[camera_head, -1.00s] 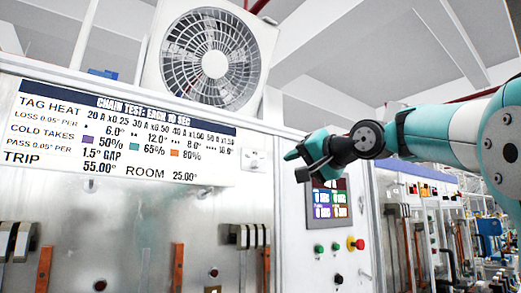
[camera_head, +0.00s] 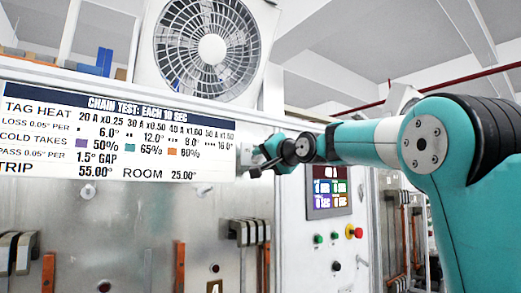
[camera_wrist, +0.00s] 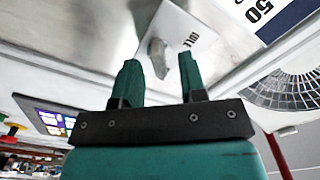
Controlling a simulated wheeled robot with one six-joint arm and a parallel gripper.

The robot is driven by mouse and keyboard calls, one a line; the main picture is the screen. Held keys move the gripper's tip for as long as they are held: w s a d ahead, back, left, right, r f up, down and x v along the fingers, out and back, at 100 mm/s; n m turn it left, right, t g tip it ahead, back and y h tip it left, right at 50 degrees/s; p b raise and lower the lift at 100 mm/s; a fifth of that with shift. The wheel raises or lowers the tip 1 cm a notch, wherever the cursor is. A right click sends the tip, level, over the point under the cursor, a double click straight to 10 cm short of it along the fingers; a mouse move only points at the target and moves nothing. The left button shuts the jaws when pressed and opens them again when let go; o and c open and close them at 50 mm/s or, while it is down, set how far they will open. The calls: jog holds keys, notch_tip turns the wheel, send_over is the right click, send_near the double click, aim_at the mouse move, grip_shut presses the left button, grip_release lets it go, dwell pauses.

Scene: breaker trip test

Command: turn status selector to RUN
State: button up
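The status selector is a grey knob (camera_wrist: 158,58) on a white plate (camera_wrist: 180,25); the plate bears the word IDLE. In the wrist view the knob appears between the two green fingertips of my gripper (camera_wrist: 158,68), with a gap on both sides. The fingers are apart. I cannot tell whether the tips reach around the knob or stop short of it. In the head view my gripper (camera_head: 263,162) is at the right end of the cabinet front and hides most of the selector plate (camera_head: 246,154). No RUN label is readable.
A text board (camera_head: 115,135) is left of the selector. A fan (camera_head: 210,50) stands above. A panel with a screen (camera_head: 328,193) and green, red and black buttons is at right. Copper bars and clamps (camera_head: 245,230) stick out from the cabinet below.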

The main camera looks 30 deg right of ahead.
jog(key=shift+w, duration=0.8)
grip_shut()
jog(key=shift+f+n, duration=0.1)
jog(key=shift+n, duration=0.3)
jog(key=n+b, duration=0.3)
jog(key=shift+f+n, duration=0.1)
jog(key=shift+n, duration=0.2)
jog(key=n+b, duration=0.3)
jog(key=n, duration=0.2)
jog(key=shift+a+r+n, duration=0.1)
jog(key=shift+r+n, duration=0.1)
jog(key=shift+n, duration=0.1)
